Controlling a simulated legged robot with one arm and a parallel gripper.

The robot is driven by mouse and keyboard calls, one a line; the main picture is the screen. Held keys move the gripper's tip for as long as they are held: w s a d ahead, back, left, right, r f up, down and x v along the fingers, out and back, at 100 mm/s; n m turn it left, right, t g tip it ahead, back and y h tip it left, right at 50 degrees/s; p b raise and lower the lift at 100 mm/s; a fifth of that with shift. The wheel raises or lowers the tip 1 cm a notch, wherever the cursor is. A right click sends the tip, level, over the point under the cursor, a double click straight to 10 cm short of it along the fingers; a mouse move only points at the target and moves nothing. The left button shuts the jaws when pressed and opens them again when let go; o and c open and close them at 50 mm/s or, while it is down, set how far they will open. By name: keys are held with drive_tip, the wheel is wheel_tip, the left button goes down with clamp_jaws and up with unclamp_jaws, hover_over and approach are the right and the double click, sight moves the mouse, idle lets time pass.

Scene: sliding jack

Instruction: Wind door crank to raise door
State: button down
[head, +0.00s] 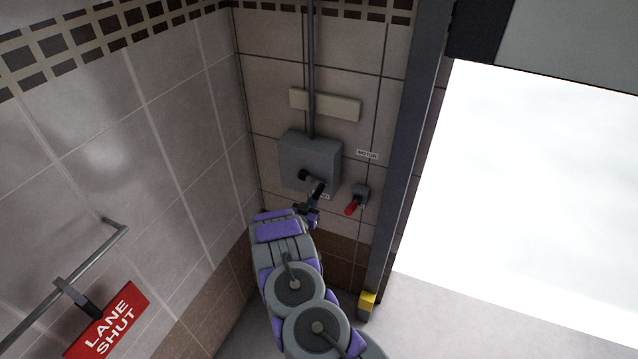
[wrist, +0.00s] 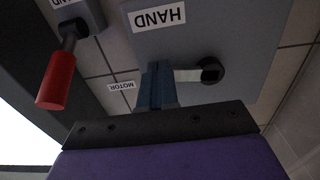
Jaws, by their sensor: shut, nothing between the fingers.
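The grey crank box (head: 310,160) is fixed to the tiled wall beside the doorway. The door crank has a dark hub (wrist: 210,70) and a pale arm (wrist: 188,75) that runs left towards my fingers in the wrist view. Its outer end is hidden behind them. My gripper (wrist: 157,82) is shut, with its fingers together at the crank arm; whether they touch it, I cannot tell. In the head view my gripper (head: 314,200) is just below the hub. A grey panel (head: 575,50), seemingly the door, spans the top of the bright opening.
A red-handled lever (head: 352,205) sticks out right of the crank, below a MOTOR label (head: 367,154). A dark door post (head: 412,150) stands further right, with a bright opening (head: 520,190) beyond. A rail (head: 60,285) with a red LANE SHUT sign (head: 107,320) is at left.

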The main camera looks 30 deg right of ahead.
drive_tip(key=f+b+v, duration=0.1)
drive_tip(key=b+v, duration=0.1)
drive_tip(key=v, duration=0.6)
drive_tip(key=shift+w+a+b, duration=0.3)
drive_tip(key=shift+a+b, duration=0.05)
drive_tip(key=shift+b, duration=0.05)
idle(0.4)
drive_tip(key=shift+f, duration=0.1)
